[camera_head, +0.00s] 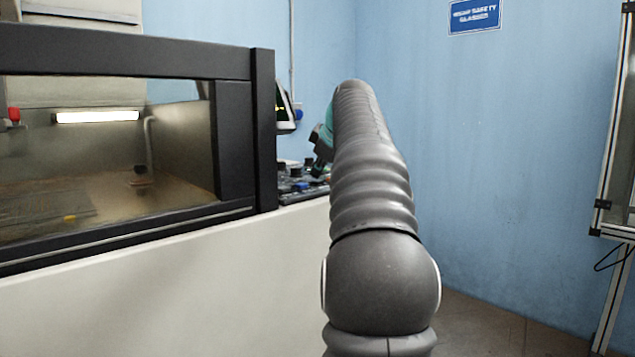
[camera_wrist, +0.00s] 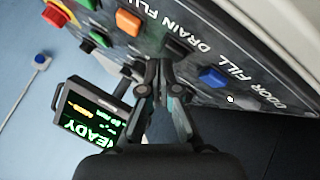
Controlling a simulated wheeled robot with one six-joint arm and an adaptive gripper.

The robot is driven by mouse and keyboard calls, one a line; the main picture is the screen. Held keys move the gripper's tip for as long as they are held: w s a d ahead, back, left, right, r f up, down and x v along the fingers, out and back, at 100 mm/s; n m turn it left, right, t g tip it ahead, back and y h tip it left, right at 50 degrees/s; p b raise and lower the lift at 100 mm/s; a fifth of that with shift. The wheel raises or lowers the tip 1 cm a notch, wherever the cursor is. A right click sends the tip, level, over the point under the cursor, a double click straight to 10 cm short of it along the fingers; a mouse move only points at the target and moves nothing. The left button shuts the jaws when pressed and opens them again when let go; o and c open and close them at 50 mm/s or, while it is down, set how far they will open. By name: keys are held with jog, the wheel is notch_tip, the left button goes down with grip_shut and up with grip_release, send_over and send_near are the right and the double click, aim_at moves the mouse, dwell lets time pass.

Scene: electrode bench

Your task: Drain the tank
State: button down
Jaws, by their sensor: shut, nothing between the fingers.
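The tank (camera_head: 110,185) is at the left of the head view, with a dark frame, a window and a lit inside; I cannot tell its liquid level. In the wrist view the control panel (camera_wrist: 235,45) slants across the top right. A dark button (camera_wrist: 177,46) sits beside the DRAIN label. A blue button (camera_wrist: 212,77) sits beside FILL, and an orange button (camera_wrist: 127,22) near the cut-off FLU label. My gripper (camera_wrist: 160,68) is shut and empty, its fingertips just below the dark button. I cannot tell whether they touch it. In the head view my arm mostly hides the gripper.
A screen (camera_wrist: 92,115) reading READY stands left of my fingers, close by. A red knob (camera_wrist: 55,15) and a green button (camera_wrist: 100,40) are at the upper left. In the head view a metal frame (camera_head: 612,180) stands at the right; the blue wall is behind.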

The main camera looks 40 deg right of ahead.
aim_at(318, 181)
jog(key=shift+f+b, duration=0.3)
jog(key=shift+f, duration=0.15)
dwell(0.3)
jog(key=shift+r, duration=0.15)
jog(key=shift+r+p, duration=0.75)
jog(key=shift+p, duration=0.2)
jog(key=shift+r, duration=0.1)
notch_tip(318, 181, up, 3)
jog(key=p, duration=0.3)
jog(key=shift+r+p, duration=0.35)
jog(key=shift+r, duration=0.55)
